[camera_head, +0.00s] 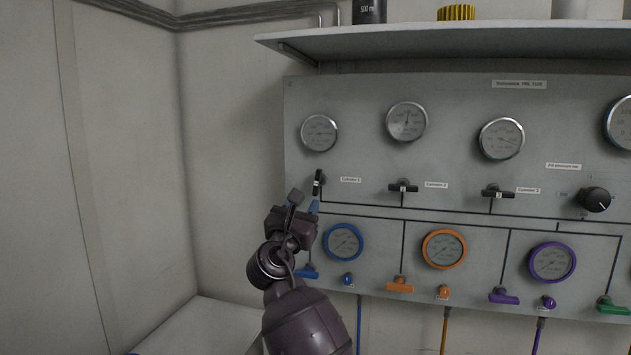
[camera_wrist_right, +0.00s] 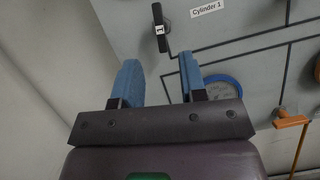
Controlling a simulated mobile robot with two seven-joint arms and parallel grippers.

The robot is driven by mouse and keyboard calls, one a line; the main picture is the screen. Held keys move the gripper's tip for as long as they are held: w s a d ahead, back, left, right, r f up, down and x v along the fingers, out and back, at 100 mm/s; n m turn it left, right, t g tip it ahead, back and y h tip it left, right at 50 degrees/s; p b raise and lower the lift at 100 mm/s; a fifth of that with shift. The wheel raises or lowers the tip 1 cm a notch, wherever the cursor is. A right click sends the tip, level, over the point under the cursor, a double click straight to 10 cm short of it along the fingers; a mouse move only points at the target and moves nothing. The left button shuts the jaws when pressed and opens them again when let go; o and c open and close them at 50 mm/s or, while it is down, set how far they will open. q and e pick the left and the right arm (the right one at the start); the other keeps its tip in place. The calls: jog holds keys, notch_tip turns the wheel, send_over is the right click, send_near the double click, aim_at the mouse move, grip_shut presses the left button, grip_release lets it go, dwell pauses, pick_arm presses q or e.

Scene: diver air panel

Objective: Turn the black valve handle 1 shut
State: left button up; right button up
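The black valve handle 1 (camera_head: 318,183) is on the grey panel beside the "Cylinder 1" label, below the leftmost gauge. It stands near upright, while handles 2 and 3 lie level. In the right wrist view the handle (camera_wrist_right: 160,28) shows its white "1" tag, ahead of the fingertips. My right gripper (camera_head: 305,203) is just below and left of the handle. In the wrist view the right gripper's blue fingers (camera_wrist_right: 160,77) are spread apart with nothing between them, and the handle appears beyond them, not gripped. My left gripper is not in view.
Black handle 2 (camera_head: 403,188) and handle 3 (camera_head: 497,193) are to the right. A blue-rimmed gauge (camera_head: 342,242) and a blue handle (camera_head: 307,272) are close to my right gripper. A shelf (camera_head: 470,38) juts out above the panel. Free space lies left of the panel.

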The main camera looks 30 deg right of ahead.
aim_at(316, 182)
jog(key=p+x, duration=0.1)
jog(key=x, duration=0.9)
jog(key=shift+w+d+r, duration=0.1)
jog(key=shift+r, duration=0.1)
grip_shut()
